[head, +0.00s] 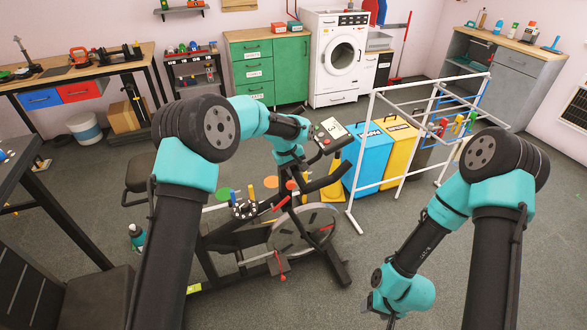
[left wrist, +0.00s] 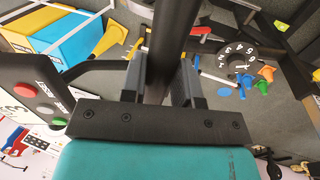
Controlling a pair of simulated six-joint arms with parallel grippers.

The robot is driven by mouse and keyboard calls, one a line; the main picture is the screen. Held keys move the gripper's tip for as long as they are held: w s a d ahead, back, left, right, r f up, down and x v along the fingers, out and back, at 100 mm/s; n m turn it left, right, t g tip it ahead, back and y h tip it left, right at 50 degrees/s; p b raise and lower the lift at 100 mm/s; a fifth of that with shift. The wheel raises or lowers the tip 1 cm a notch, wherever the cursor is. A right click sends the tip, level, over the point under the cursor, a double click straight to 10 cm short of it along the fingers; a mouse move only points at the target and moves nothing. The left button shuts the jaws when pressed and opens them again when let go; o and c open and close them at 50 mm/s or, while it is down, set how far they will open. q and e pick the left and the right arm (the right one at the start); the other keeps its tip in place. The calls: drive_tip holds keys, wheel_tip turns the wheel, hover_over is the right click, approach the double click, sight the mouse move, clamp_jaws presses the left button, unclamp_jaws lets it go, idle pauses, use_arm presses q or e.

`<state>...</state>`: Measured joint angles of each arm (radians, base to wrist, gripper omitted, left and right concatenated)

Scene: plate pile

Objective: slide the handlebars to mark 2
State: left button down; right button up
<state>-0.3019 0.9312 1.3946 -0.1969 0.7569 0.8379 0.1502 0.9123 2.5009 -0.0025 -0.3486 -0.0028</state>
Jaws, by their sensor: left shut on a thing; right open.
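The exercise bike (head: 300,230) stands in the middle of the head view, with its black handlebars (head: 328,180) at the top front. A console (head: 333,132) showing a "3" is above them. In the left wrist view my left gripper (left wrist: 160,80) is shut on a dark bar of the handlebars (left wrist: 164,35), one finger on each side. In the head view its fingers are largely hidden. A dark dial with numbers (left wrist: 236,62) lies to the right of the bar; I cannot tell its setting. My right gripper (head: 380,308) is open and empty, low over the floor at the right.
Blue (head: 369,155) and yellow (head: 400,145) bins stand behind the bike, beside a white rack (head: 355,205) at the right. A yellow cone (head: 334,185) is close to the bike. Open floor lies at front right.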

use_arm(q)
wheel_tip(320, 180, up, 4)
drive_tip(key=shift+f, duration=0.2)
drive_tip(key=c, duration=0.9)
unclamp_jaws()
drive_tip(key=shift+o, duration=0.2)
drive_tip(key=v, duration=1.7)
